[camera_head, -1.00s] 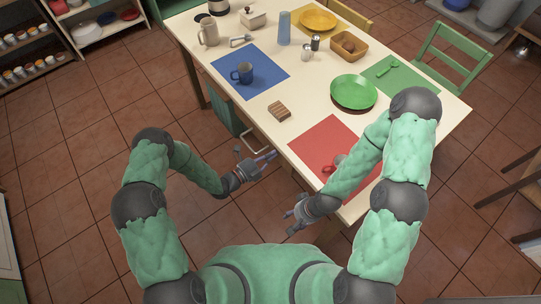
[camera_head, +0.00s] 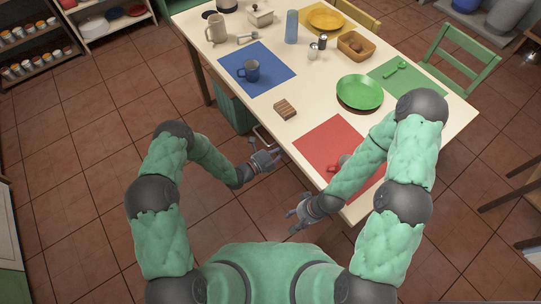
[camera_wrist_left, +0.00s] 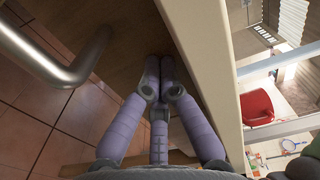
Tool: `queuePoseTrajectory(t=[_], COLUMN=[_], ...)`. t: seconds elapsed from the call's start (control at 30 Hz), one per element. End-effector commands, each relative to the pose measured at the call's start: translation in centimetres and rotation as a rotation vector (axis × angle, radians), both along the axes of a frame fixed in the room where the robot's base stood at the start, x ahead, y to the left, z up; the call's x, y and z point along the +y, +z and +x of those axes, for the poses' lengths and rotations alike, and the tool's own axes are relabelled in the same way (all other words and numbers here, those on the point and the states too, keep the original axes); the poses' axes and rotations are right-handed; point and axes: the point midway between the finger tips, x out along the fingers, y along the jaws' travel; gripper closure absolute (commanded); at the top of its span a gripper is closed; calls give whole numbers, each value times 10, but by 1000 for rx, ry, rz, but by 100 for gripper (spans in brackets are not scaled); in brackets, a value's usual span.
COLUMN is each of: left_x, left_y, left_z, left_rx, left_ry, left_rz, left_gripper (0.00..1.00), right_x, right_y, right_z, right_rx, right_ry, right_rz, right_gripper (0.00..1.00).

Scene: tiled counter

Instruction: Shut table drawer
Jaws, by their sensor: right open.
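The table drawer shows as a metal handle loop (camera_head: 262,136) at the near edge of the cream table (camera_head: 228,107). The tabletop hides the drawer box, so how far it stands out cannot be told. In the left wrist view, the handle bar (camera_wrist_left: 62,66) is at the upper left, beside a brown wooden panel (camera_wrist_left: 128,38). My left gripper (camera_head: 278,158) is just below the handle, outside the table edge. Its fingers (camera_wrist_left: 160,75) point toward the panel with tips close together; contact is unclear. My right gripper (camera_head: 294,216) is open and empty, low beside the table's near corner.
A red mat (camera_head: 318,143) with a mug lies beneath my right forearm. A blue mat (camera_head: 272,82), a brown block (camera_head: 285,109) and a green plate (camera_head: 360,92) are on the tabletop. A green bin (camera_head: 232,110) stands under the table. The floor at left is clear.

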Motion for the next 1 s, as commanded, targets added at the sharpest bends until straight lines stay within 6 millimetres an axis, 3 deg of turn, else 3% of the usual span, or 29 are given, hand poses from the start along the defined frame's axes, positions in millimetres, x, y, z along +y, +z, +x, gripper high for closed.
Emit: queuePoseTrajectory(t=[0.27,0.7,1.0], left_x=[22,89,106], left_y=[3,1,0], left_z=[-14,-63,-76], left_rx=[-3,1,-1], left_ry=[-2,-3,-6], left_rz=[-2,-2,-2], left_gripper=[100,100,100], right_x=[0,0,0], right_y=[8,26,29], right_z=[0,0,0], right_rx=[0,0,0], right_ry=[0,0,0], right_rz=[0,0,0], right_gripper=[49,49,49])
